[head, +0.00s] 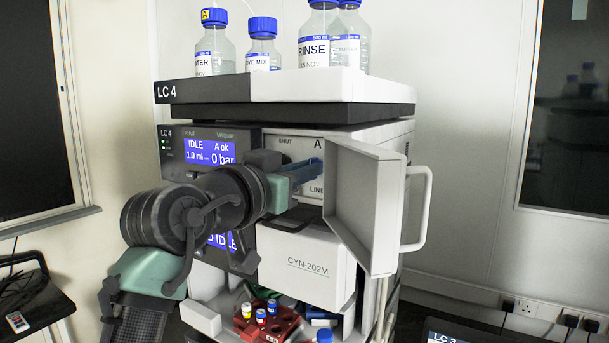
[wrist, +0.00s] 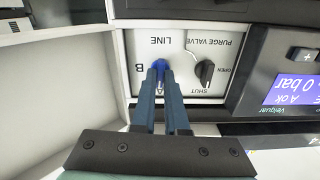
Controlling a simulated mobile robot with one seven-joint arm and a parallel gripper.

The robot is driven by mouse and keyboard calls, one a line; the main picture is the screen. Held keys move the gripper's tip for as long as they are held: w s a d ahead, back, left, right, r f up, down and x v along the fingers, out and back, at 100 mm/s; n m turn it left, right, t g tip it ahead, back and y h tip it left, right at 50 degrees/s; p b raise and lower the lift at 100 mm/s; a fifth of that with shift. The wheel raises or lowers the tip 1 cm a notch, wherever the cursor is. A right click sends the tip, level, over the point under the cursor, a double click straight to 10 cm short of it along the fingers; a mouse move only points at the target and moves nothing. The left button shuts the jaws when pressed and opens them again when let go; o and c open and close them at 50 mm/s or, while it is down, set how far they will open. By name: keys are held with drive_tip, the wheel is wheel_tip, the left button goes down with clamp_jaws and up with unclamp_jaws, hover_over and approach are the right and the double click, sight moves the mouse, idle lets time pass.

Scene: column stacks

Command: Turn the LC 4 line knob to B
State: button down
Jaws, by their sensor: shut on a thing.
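The LC 4 stack (head: 200,90) stands in the middle of the head view. Its blue line knob (wrist: 157,66) is on a white panel, which the wrist view shows upside down, with LINE above it and B to its left. The A mark is partly hidden by my fingers. My gripper (wrist: 161,76) is shut on the blue knob, one finger on each side. The fingers cover much of the knob, so its exact pointing is hard to tell. In the head view my gripper (head: 316,167) reaches into the panel from the left, hiding the knob.
A black purge valve knob (wrist: 205,73) sits right beside the line knob in the wrist view. A white door (head: 365,205) with a handle stands open on the right. Bottles (head: 262,45) stand on top. A red rack of vials (head: 270,322) is below.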

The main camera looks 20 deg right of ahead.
drive_tip(key=m+b, duration=0.3)
drive_tip(key=m, duration=0.1)
drive_tip(key=shift+f+b, duration=0.2)
drive_tip(key=shift+b, duration=0.2)
drive_tip(key=m+b, duration=0.2)
drive_tip(key=m, duration=0.2)
drive_tip(key=shift+s+m, duration=0.1)
drive_tip(key=shift+m, duration=0.3)
drive_tip(key=m+b, duration=0.2)
drive_tip(key=m, duration=0.2)
drive_tip(key=shift+d, duration=0.1)
drive_tip(key=shift+m+b, duration=0.45)
drive_tip(key=shift+m, duration=1.65)
drive_tip(key=c, duration=0.9)
unclamp_jaws()
drive_tip(key=shift+c, duration=0.2)
